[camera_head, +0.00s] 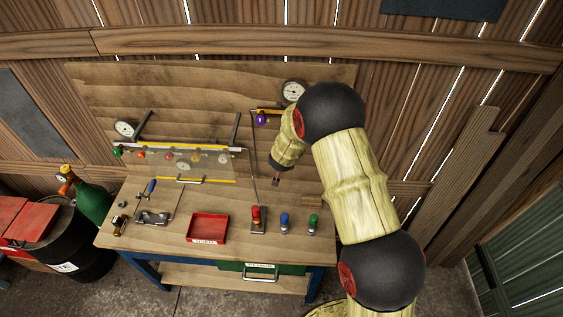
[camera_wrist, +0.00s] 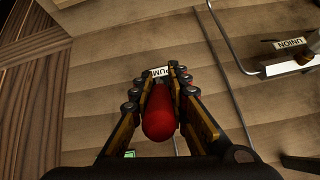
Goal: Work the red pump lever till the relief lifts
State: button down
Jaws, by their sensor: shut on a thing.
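The red pump lever (camera_wrist: 158,112) shows in the wrist view as a red rounded grip lying between the two fingers. My gripper (camera_wrist: 160,90) is closed around it, with a finger on each side. A white label reading "PUM…" (camera_wrist: 159,72) shows just beyond the fingertips, partly covered. In the head view my gripper (camera_head: 277,180) is small and dark, pointing down over the workbench; its grasp is hard to make out there. I cannot tell which part is the relief.
The workbench (camera_head: 150,245) holds a red tray (camera_head: 207,228) and red (camera_head: 256,213), blue (camera_head: 285,219) and green (camera_head: 313,221) capped parts. A gauge (camera_head: 293,92) is on the backboard. A thin pipe (camera_wrist: 228,58) runs near the fingers. A green bottle (camera_head: 90,201) stands left.

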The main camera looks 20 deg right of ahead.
jog(key=c, duration=1.7)
grip_release()
jog(key=v, duration=1.2)
jog(key=shift+w, duration=0.1)
